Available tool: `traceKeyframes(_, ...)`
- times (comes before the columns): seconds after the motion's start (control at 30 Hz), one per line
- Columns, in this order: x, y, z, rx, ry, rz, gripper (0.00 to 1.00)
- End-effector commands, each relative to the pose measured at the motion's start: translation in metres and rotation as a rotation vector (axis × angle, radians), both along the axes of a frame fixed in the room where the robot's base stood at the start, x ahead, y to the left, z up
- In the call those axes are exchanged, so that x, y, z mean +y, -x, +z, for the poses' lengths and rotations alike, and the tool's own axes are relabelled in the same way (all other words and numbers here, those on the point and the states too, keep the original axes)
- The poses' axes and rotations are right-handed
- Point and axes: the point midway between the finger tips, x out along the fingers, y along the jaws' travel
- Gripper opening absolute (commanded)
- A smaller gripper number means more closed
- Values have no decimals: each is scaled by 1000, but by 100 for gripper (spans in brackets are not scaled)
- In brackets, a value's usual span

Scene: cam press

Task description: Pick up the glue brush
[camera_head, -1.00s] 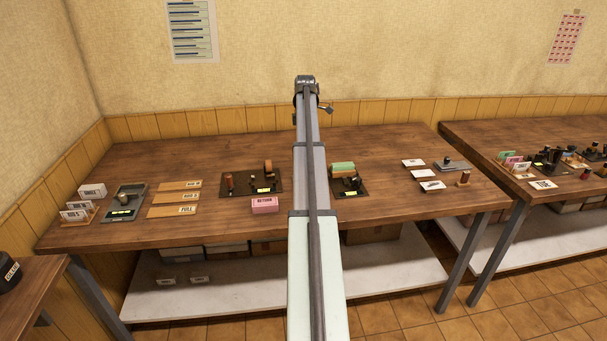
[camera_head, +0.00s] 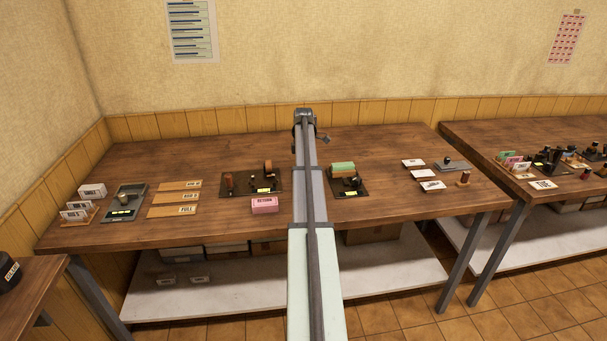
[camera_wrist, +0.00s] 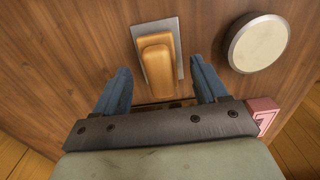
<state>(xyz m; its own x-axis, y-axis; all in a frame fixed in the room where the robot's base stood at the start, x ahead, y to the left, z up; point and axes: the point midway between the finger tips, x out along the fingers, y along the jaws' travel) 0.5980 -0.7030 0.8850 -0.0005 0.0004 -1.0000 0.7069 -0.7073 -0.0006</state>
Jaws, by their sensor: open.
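In the wrist view an orange-tan, rounded handle on a thin light-grey plate, which looks like the glue brush (camera_wrist: 157,66), lies on the brown wooden table. My gripper (camera_wrist: 160,68) is open. Its two blue fingers are on either side of the handle, with a gap visible on each side. I cannot tell how high the fingertips are above the table. In the head view my arm hides the brush and the fingers.
A round, pale-topped pot (camera_wrist: 258,43) stands close to the right finger. A pink RETURN block (camera_head: 264,204) is left of my arm; it also shows in the wrist view (camera_wrist: 264,112). Dark trays with tools (camera_head: 236,190) and a green-topped item (camera_head: 342,168) flank the arm.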

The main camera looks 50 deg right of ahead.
Motion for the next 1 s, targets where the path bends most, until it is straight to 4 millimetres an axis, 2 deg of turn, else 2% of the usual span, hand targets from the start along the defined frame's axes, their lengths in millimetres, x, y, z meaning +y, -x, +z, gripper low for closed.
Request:
traceKeyframes(0.1, 0, 0, -9, -1, 1, 0, 72)
traceKeyframes(0.33, 0, 0, -9, -1, 1, 0, 70)
traceKeyframes(0.9, 0, 0, -9, -1, 1, 0, 16)
traceKeyframes(1.0, 0, 0, -9, -1, 1, 0, 10)
